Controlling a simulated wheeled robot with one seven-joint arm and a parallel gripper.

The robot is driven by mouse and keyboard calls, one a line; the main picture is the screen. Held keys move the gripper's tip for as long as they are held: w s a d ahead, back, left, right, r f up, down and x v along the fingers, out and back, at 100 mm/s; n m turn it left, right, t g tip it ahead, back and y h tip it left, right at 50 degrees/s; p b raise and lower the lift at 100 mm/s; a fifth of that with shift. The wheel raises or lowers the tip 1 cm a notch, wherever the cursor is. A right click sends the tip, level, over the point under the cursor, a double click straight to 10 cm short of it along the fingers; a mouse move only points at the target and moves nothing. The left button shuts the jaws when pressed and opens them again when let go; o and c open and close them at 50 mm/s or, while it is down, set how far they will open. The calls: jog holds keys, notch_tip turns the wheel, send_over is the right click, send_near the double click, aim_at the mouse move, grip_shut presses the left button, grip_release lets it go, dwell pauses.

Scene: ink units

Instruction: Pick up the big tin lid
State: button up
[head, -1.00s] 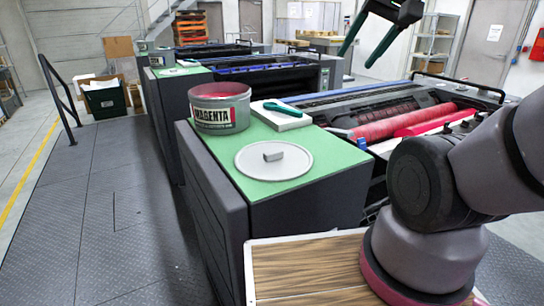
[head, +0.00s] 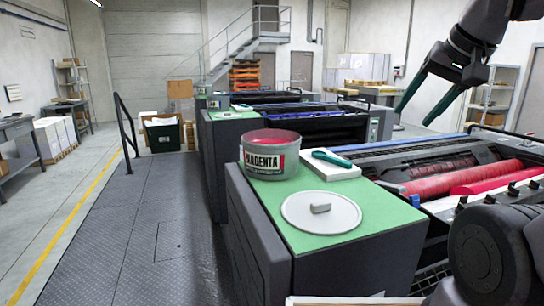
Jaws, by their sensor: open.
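The big tin lid (head: 338,218) is a flat, pale grey disc with a small block-shaped handle (head: 320,208) on top. It lies on the green top (head: 312,240) of the nearest press unit, close to the front edge. An open tin marked MAGENTA (head: 268,158) stands just behind it to the left. My gripper (head: 418,108) is open and empty, high at the upper right, well above and away from the lid. Its two dark green fingers point down to the left.
A white pad with a green-handled tool (head: 332,158) lies behind the lid. The press rollers (head: 470,178) are to the right. A handrail (head: 126,125) stands left of the dark walkway (head: 130,240), which is clear. A green crate (head: 163,135) stands at the far end.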

jog(key=shift+o, duration=0.4)
jog(key=n+g+y, duration=0.1)
jog(key=n+g, duration=0.7)
jog(key=n, duration=1.9)
send_over(322, 203)
jog(key=d, duration=0.2)
notch_tip(322, 203, down, 24)
jog(key=shift+w+a, duration=0.15)
jog(key=x, duration=0.5)
jog(key=shift+w+a, duration=0.1)
jog(key=shift+w, duration=0.15)
jog(key=shift+c, duration=0.3)
